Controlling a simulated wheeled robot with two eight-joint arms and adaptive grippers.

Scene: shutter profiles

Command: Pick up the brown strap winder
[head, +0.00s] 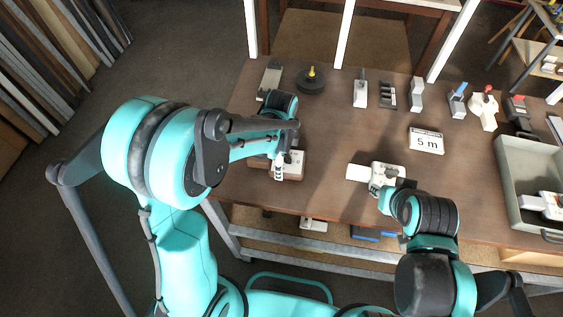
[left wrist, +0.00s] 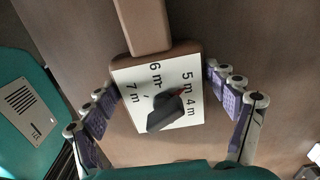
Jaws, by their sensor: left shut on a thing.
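The brown strap winder (head: 297,169) lies on the brown bench top near its front left edge, partly hidden under my left gripper (head: 281,166) in the head view. In the left wrist view the winder (left wrist: 146,58) has a brown body with a narrower brown part leading away. Its white face carries several length marks, from 4 m to 7 m, and a dark knob. The fingers of my left gripper (left wrist: 163,108) are shut on its two sides. My right gripper (head: 381,182) is low over the bench at a white piece (head: 358,173); its fingers are not clear.
A white card reading 5 m (head: 426,141) stands on the bench. Behind is a row of small tools and a dark disc with a yellow knob (head: 311,80). A grey tray (head: 512,150) sits at the right.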

